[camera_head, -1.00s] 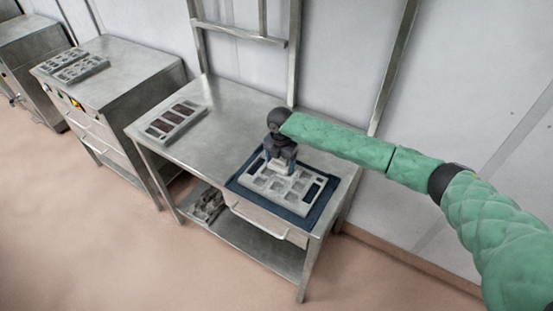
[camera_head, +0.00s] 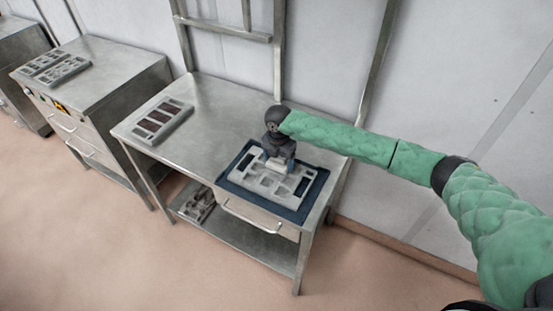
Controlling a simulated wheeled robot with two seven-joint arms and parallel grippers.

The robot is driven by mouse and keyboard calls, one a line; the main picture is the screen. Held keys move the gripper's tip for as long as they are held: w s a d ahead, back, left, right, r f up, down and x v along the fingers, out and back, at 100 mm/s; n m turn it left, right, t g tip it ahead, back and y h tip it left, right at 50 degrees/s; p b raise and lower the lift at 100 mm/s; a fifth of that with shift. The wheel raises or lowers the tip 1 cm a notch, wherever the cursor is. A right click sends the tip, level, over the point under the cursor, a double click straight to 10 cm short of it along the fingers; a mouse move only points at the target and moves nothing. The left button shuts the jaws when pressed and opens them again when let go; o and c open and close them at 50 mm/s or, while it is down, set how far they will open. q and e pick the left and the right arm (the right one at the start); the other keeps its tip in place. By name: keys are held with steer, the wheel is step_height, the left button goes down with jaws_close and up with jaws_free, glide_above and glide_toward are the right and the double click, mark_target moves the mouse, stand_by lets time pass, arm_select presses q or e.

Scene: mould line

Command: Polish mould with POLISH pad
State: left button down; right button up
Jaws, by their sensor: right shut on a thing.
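A grey mould (camera_head: 265,187) with several cavities lies on a dark blue mat (camera_head: 300,212) at the right front of the steel table. My right gripper (camera_head: 279,161), on the green-sleeved arm, is over the mould's far part and points down. It is shut on a small pale pad (camera_head: 278,168), which sits at or just above the mould's top face; I cannot tell if it touches. Any lettering on the pad is too small to read. My left gripper is out of view.
Another mould with dark brown cavities (camera_head: 158,121) lies at the table's left. Similar moulds (camera_head: 56,68) rest on the cabinet (camera_head: 100,62) further left. A grey item (camera_head: 197,204) is on the lower shelf. The steel table's middle (camera_head: 215,120) is clear. A frame (camera_head: 281,60) rises behind.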

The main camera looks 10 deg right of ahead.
mark_target(287, 163)
steer(key=shift+s+d+f, duration=0.1)
steer(key=shift+s+d, duration=0.35)
steer(key=shift+d, duration=0.2)
steer(key=shift+s+d, duration=0.4)
steer(key=shift+d, duration=0.2)
steer(key=shift+d, duration=0.1)
steer(key=shift+s+d+f, duration=0.15)
steer(key=shift+s+d, duration=0.75)
steer(key=shift+d, duration=0.15)
steer(key=shift+w+a+r, duration=0.15)
steer(key=shift+w+a, duration=0.8)
steer(key=shift+a, duration=0.3)
steer(key=shift+w+a+r, duration=0.1)
steer(key=shift+w+a, duration=0.8)
steer(key=shift+a, duration=0.3)
steer(key=shift+w+a, duration=0.1)
steer(key=shift+w+a+f+b, duration=0.1)
steer(key=shift+w+a+b, duration=0.05)
steer(key=shift+w+a, duration=0.5)
steer(key=shift+w+a+f+b, duration=0.1)
steer(key=shift+w+a, duration=0.3)
steer(key=shift+a, duration=0.5)
steer(key=shift+w+a+f+b, duration=0.1)
steer(key=shift+w+a+b, duration=0.05)
steer(key=shift+w+a, duration=0.5)
steer(key=shift+s+a, duration=0.1)
steer(key=shift+r, duration=0.1)
